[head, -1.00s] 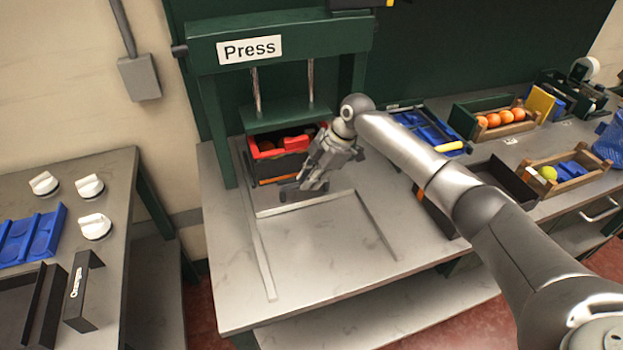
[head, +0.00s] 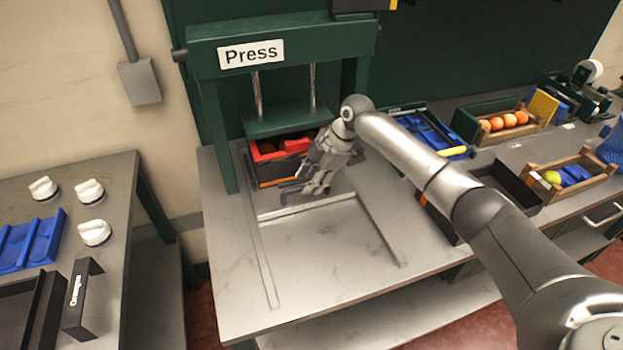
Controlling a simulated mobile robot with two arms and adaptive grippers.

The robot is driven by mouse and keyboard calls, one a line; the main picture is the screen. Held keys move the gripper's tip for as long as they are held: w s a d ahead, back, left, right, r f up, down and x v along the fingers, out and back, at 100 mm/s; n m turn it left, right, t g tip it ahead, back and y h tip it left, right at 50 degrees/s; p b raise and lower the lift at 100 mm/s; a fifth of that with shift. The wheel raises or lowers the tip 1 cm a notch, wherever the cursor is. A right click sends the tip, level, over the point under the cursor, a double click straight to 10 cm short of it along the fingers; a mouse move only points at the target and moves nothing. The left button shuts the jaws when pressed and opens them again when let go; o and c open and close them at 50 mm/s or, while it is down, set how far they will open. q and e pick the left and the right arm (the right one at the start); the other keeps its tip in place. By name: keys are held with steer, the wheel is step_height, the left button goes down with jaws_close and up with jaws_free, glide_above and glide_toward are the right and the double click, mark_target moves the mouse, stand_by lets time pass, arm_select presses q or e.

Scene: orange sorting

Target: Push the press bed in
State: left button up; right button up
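The green press (head: 285,45) stands at the back of a grey metal table and carries a "Press" label. Under its raised plate (head: 288,120) is the press bed, a dark box with a red liner (head: 266,155) and an orange strip low on its front. Its right part is hidden by my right gripper. My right gripper (head: 303,192) points down and left just in front of the bed, low over the table. Whether it touches the bed, and whether its fingers are open or shut, I cannot tell. My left gripper is not in view.
Guide rails (head: 385,230) run along the otherwise clear table front. At right are a black tray (head: 508,185), blue trays, and wooden crates with oranges (head: 508,119) and a yellow-green fruit. A side table at left holds white knobs (head: 94,232) and a blue tray (head: 30,240).

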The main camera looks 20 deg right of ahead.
steer(key=shift+s+d+r, duration=0.1)
steer(key=v, duration=1.1)
steer(key=shift+r, duration=0.35)
steer(key=shift+d, duration=0.1)
